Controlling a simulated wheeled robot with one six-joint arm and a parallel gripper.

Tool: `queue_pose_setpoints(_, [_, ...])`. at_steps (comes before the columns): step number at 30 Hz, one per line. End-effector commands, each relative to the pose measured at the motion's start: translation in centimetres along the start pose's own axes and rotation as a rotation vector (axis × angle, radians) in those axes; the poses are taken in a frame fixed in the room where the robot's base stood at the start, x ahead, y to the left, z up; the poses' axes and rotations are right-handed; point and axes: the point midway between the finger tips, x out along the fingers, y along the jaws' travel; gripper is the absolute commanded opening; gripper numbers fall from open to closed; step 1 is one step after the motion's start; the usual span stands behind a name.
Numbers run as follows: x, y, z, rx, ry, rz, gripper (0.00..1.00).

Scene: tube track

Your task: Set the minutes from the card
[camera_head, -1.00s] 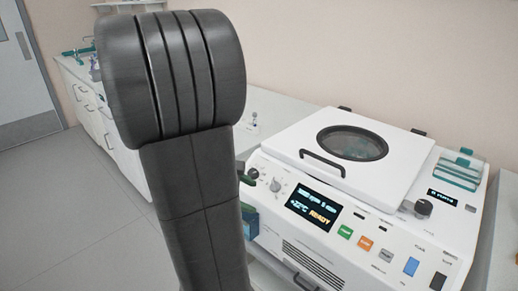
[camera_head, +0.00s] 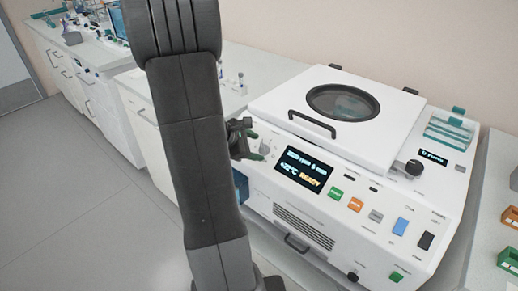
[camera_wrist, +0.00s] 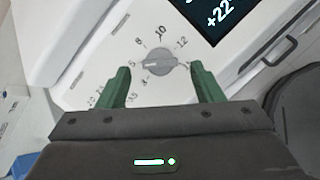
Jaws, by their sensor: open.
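A grey dial knob (camera_wrist: 158,61) with a white pointer line shows in the wrist view, ringed by printed numbers on a white panel. In the head view the knob (camera_head: 265,150) sits on the left of the machine's sloped front. My gripper (camera_wrist: 160,68) is open, its two green fingers on either side of the knob, with space between each finger and the knob. In the head view my gripper (camera_head: 246,140) is just left of the knob, partly hidden by my arm. The display (camera_head: 303,172) reads +22°C and READY; its top line is too small to read surely. I see no card.
Orange and green blocks (camera_head: 509,221) lie at the right edge. Counters run left.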

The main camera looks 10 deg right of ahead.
Motion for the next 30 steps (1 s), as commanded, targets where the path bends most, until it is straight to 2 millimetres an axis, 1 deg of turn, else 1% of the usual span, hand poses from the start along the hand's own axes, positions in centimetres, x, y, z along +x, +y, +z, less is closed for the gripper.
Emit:
queue_pose_setpoints(1, [0.8,-0.1,0.0,0.0,-0.003,-0.003,0.6])
queue_pose_setpoints(6, [2.1,0.0,0.0,0.001,-0.001,-0.001,0.6])
queue_pose_setpoints(10, [2.4,0.0,0.0,-0.001,-0.001,0.0,0.6])
queue_pose_setpoints(17, [2.4,0.0,0.0,0.0,-0.001,0.001,0.6])
queue_pose_setpoints(21, [2.4,0.0,0.0,0.0,-0.001,0.001,0.33])
queue_pose_setpoints(24, [2.4,0.0,0.0,0.0,-0.001,0.001,0.15])
queue_pose_setpoints(30, [2.4,0.0,0.0,0.009,0.0,-0.002,0.15])
